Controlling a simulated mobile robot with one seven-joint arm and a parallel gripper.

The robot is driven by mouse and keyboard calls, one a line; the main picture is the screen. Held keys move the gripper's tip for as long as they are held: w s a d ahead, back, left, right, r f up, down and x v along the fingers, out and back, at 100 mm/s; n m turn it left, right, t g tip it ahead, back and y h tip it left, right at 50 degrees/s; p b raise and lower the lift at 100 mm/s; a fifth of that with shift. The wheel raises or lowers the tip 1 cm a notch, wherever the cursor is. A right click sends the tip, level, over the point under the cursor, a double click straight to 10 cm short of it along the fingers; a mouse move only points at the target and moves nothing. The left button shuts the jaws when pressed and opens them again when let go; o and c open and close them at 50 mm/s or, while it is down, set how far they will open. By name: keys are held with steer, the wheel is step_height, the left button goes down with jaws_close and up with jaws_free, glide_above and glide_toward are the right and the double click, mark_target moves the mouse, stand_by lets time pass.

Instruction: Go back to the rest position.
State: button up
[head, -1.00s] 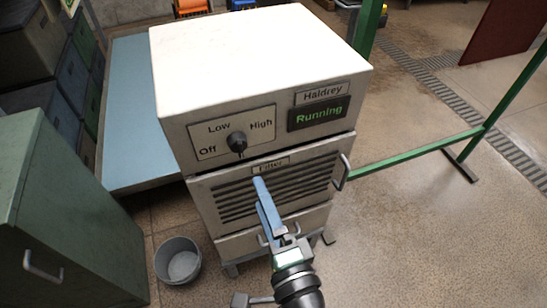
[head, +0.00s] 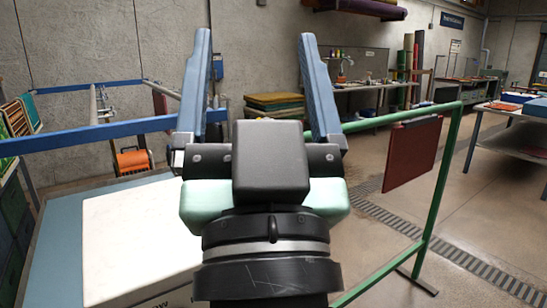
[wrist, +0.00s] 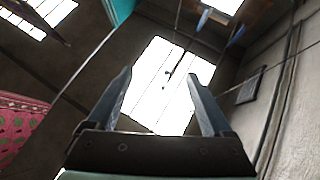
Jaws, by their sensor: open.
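My gripper (head: 253,85) is raised in front of the head camera, with its two blue fingers spread wide and pointing up. Nothing is between the fingers. In the wrist view the open gripper (wrist: 162,95) points up toward a dark ceiling with a bright skylight (wrist: 168,85). The white machine's top (head: 135,240) shows at the lower left of the head view, below and behind my gripper. Its front panel is mostly out of view.
A green frame (head: 440,200) with a dark red mat (head: 411,155) on it stands at right. A blue rail (head: 90,133) crosses at left. A workbench (head: 372,85) and stacked mats (head: 274,104) are at the back. Open floor (head: 480,215) lies at right.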

step_height(320, 180, up, 17)
steer(key=s+d+t+h+p, duration=0.1)
steer(key=s+h+p, duration=0.1)
steer(key=p, duration=1.1)
steer(key=shift+s, duration=0.45)
